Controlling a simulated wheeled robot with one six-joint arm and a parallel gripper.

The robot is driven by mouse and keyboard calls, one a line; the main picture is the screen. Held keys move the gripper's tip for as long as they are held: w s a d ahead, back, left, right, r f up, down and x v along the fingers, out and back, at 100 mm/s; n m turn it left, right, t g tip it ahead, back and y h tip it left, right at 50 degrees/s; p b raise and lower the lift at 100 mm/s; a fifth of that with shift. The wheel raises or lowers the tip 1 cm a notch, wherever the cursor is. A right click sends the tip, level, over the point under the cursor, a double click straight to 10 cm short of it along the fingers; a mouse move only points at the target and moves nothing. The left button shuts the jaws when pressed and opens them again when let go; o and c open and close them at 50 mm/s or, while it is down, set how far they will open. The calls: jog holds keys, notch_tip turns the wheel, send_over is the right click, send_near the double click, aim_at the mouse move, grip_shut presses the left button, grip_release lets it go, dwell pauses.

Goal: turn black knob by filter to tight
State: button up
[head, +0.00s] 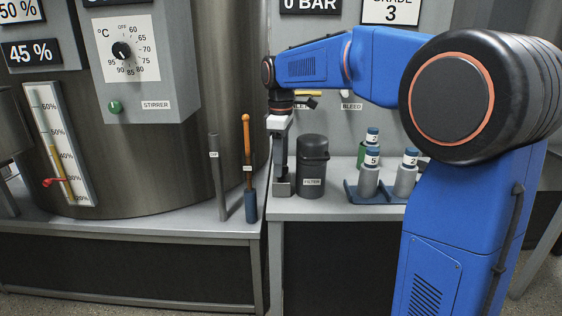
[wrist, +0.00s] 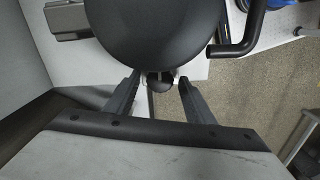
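The filter (head: 312,168) is a dark grey canister with a "FILTER" label, on the grey bench just right of my gripper. Its round dark lid (wrist: 158,30) fills the top middle of the wrist view. A small black knob (wrist: 160,82) shows at the lid's near edge, between my fingertips. My gripper (head: 281,172) points down beside the filter's left side. In the wrist view my gripper (wrist: 158,80) has its fingers apart, one on each side of the knob; I cannot tell whether they touch it. The knob cannot be made out in the head view.
A black bent handle (wrist: 245,32) sticks out right of the lid. A blue rack (head: 352,193) with several numbered bottles stands right of the filter.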

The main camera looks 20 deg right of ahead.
jog(key=c, duration=0.8)
